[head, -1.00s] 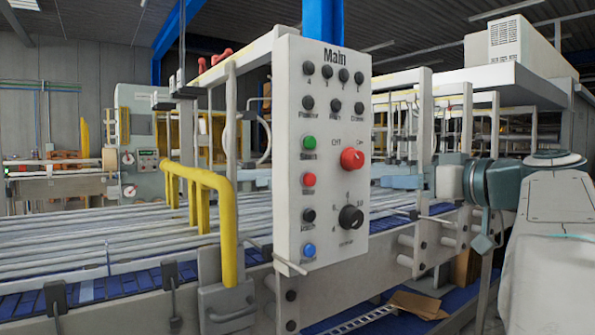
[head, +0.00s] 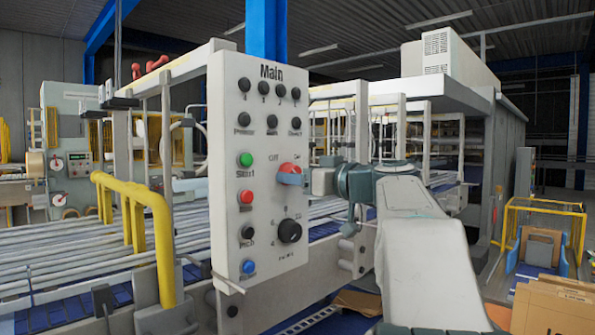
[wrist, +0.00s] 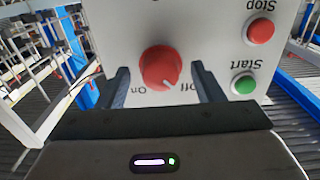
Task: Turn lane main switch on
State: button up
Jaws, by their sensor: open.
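The main switch is a red rotary knob (head: 288,168) on the white "Main" control panel (head: 225,110), between the labels Off and On. In the wrist view the knob (wrist: 158,66) appears upside down, and its white pointer mark is turned toward Off. My gripper (head: 291,180) is in front of the panel at the knob. In the wrist view my gripper (wrist: 160,72) is open, with one finger on each side of the knob and a gap on both sides. Part of the knob is hidden by a finger in the head view.
A green Start button (head: 246,159) and a red Stop button (head: 246,198) are left of the knob. A black selector dial (head: 289,231) is below it. A yellow guard rail (head: 160,235) and a roller conveyor (head: 60,255) lie left of the panel.

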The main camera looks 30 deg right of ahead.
jog(key=shift+w+a, duration=0.1)
jog(key=shift+w, duration=0.2)
jog(key=c, duration=1)
jog(key=shift+f, duration=0.1)
jog(key=m, duration=0.9)
jog(key=m+b, duration=0.1)
jog(key=m, duration=0.7)
jog(key=shift+a+r+m, duration=0.15)
jog(key=shift+r+m, duration=0.05)
jog(key=shift+m, duration=0.2)
